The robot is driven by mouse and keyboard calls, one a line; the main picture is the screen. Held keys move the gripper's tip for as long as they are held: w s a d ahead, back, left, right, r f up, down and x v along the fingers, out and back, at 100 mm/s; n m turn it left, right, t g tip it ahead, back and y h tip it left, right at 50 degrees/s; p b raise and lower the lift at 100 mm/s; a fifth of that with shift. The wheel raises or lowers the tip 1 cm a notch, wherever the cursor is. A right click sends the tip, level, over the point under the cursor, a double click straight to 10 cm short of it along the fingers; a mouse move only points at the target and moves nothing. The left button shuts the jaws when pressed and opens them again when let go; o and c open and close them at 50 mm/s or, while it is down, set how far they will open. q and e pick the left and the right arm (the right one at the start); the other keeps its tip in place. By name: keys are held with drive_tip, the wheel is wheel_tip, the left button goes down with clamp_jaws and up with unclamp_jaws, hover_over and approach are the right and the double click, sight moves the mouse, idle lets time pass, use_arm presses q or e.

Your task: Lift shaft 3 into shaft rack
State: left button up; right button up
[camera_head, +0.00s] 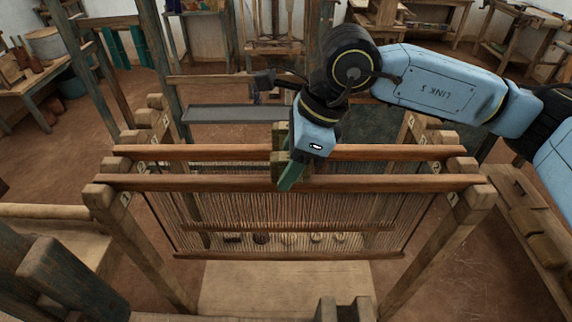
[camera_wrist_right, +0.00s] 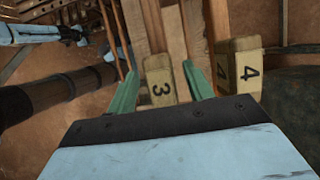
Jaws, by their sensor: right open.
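In the right wrist view the wooden block marked 3 of shaft 3 (camera_wrist_right: 157,88) stands between the two green fingers of my right gripper (camera_wrist_right: 158,70). The fingers are apart, one on each side of the block. In the head view my right gripper (camera_head: 284,155) points down at the middle of two long reddish bars, and the wrist hides part of them. I cannot tell from there which bar is shaft 3. I cannot pick out the shaft rack with certainty.
A block marked 4 (camera_wrist_right: 250,70) stands close beside block 3, right of the fingers. The front reddish bar (camera_head: 200,183) spans posts with number tags (camera_head: 125,198). Thin vertical cords (camera_head: 250,215) hang below it. A bench (camera_head: 540,235) lies at the right.

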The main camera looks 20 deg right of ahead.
drive_tip(key=b+v, duration=0.1)
drive_tip(key=v, duration=1.1)
drive_tip(key=shift+b, duration=0.35)
